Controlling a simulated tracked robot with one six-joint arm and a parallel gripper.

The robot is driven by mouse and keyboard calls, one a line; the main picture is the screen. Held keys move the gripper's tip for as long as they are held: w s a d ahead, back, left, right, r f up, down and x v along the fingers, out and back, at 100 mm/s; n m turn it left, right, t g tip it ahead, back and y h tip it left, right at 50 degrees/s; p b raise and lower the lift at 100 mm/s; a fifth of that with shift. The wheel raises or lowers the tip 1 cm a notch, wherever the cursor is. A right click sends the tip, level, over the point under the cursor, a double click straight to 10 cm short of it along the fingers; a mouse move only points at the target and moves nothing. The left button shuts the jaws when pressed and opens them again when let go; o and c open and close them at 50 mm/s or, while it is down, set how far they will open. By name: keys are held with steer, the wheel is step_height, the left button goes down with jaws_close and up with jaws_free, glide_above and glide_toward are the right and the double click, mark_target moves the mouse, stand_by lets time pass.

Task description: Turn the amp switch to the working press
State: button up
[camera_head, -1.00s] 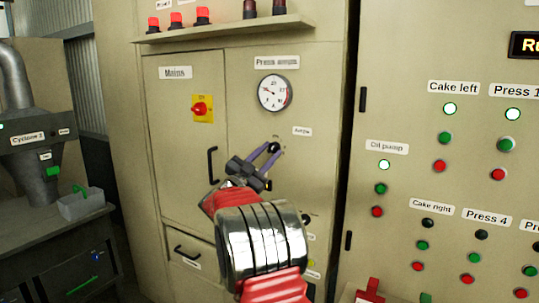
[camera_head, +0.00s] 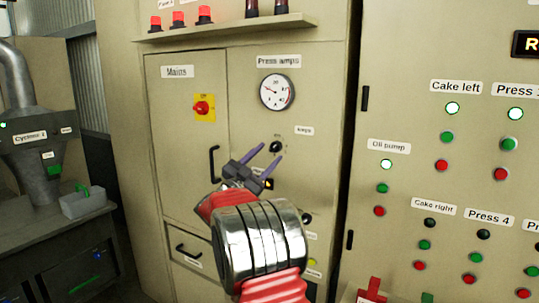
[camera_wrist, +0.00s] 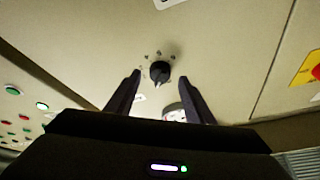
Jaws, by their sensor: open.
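The amp switch is a small black rotary knob (camera_head: 276,147) on the beige panel, below the round Press amps gauge (camera_head: 277,92) and left of a small label (camera_head: 304,130). In the wrist view the knob (camera_wrist: 159,71) has a pale pointer line and small marks around it. My gripper (camera_head: 265,152) is open, its two purple fingers apart in front of the panel near the knob. In the wrist view the fingers (camera_wrist: 159,80) stand on either side below the knob, with a gap to each side. The knob appears untouched.
A yellow and red Mains switch (camera_head: 204,108) is on the door to the left. More knobs and lamps sit below, partly behind my arm. The right cabinet carries press buttons and lamps (camera_head: 442,165). A shelf (camera_head: 230,31) with red lamps juts out above.

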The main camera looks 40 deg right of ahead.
steer(key=v, duration=1.1)
steer(key=shift+a+f, duration=0.15)
steer(key=shift+a, duration=0.15)
